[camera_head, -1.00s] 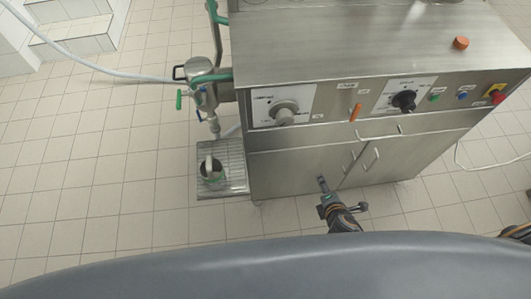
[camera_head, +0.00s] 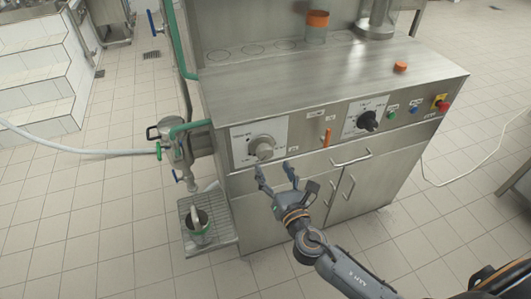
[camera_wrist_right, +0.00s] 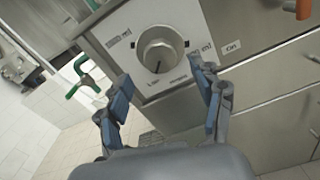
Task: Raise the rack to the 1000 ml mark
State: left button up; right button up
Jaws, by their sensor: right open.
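The rack (camera_head: 223,217), a slatted metal shelf, is at the lower left of the machine in the head view. A metal cup (camera_head: 199,231) stands on it under the filler spout (camera_head: 191,184). A round metal knob (camera_head: 263,147) sits on a white dial plate on the machine front. It also shows in the wrist view (camera_wrist_right: 161,50), with printed labels around it too blurred to read fully. My right gripper (camera_head: 275,172) is open and empty, just in front of and below the knob, its two fingers (camera_wrist_right: 163,75) spread apart. My left gripper is not in view.
A black dial (camera_head: 367,121), an orange lever (camera_head: 326,138) and coloured buttons line the front panel. A handle (camera_head: 351,159) sticks out below them. Green-handled valves and a pale hose (camera_head: 75,148) are at the left. The tiled floor around is clear.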

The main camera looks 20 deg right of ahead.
aim_at(266, 156)
jog(key=w, duration=0.6)
jog(key=shift+w+a, duration=0.15)
jog(key=shift+w, duration=0.1)
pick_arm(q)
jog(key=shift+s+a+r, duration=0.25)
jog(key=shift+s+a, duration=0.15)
pick_arm(e)
jog(key=c, duration=1.2)
jog(key=shift+o, duration=0.2)
